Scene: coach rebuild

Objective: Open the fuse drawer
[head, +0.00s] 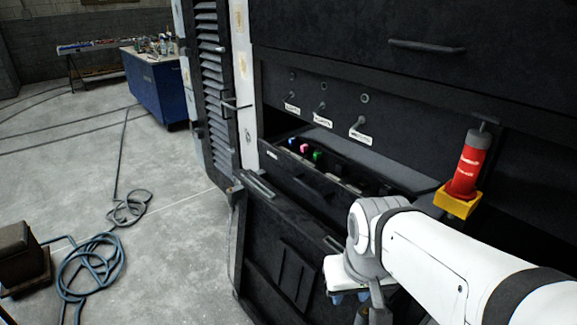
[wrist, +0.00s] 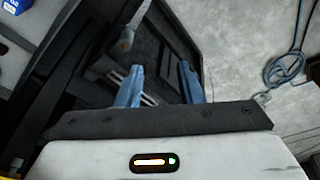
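The fuse drawer (head: 292,175) is a dark tray in the black cabinet, left of my arm in the head view. It stands out from the cabinet, and blue, pink and green fuses (head: 305,149) show inside. Its right end is hidden behind my arm. My gripper (head: 347,298) is below and to the right of the drawer front, partly hidden by my wrist. In the wrist view its two blue fingers (wrist: 160,84) are spread apart, with nothing clearly held between them. A dark panel lies beyond them.
A lowered dark flap (head: 285,255) with a recess hangs below the drawer. Toggle switches (head: 322,107) line the panel above. A red cylinder on a yellow block (head: 458,205) stands right. Coiled blue hose (head: 90,265) lies on open floor at left.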

